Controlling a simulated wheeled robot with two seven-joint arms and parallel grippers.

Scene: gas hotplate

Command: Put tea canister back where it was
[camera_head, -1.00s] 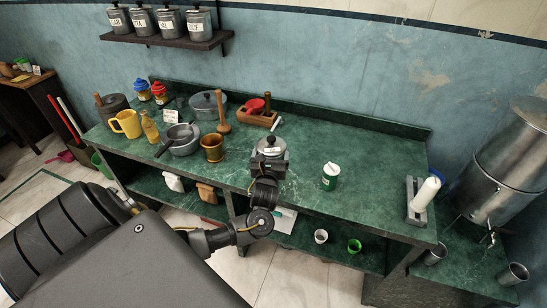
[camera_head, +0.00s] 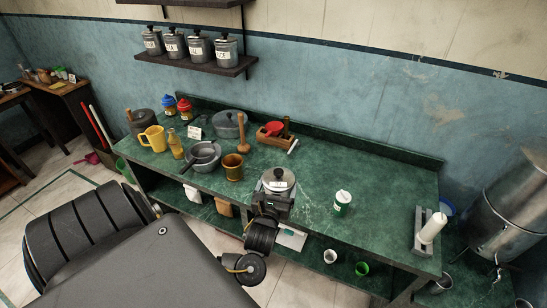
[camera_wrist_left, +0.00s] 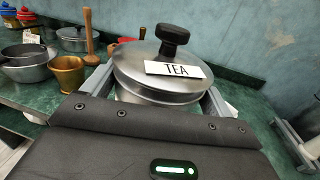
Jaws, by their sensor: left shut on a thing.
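The tea canister (camera_head: 278,179) is a grey metal pot with a dark lid knob. In the left wrist view its lid (camera_wrist_left: 165,72) carries a white TEA label. My left gripper (camera_head: 277,190) is shut on the canister, one finger on each side of its body, and the canister is upright. It appears over the front part of the green counter; its base is hidden, so I cannot tell its height above the top. Several similar labelled canisters (camera_head: 198,47) stand in a row on the dark wall shelf (camera_head: 190,63). My right gripper is not in view.
On the green counter (camera_head: 385,188) are a brass mortar (camera_head: 233,167), a grey pan (camera_head: 203,156), a yellow jug (camera_head: 152,138), a wooden rack (camera_head: 272,134), a white-green can (camera_head: 342,203) and a paper roll holder (camera_head: 429,230). A higher shelf (camera_head: 185,2) hangs above the canister shelf.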

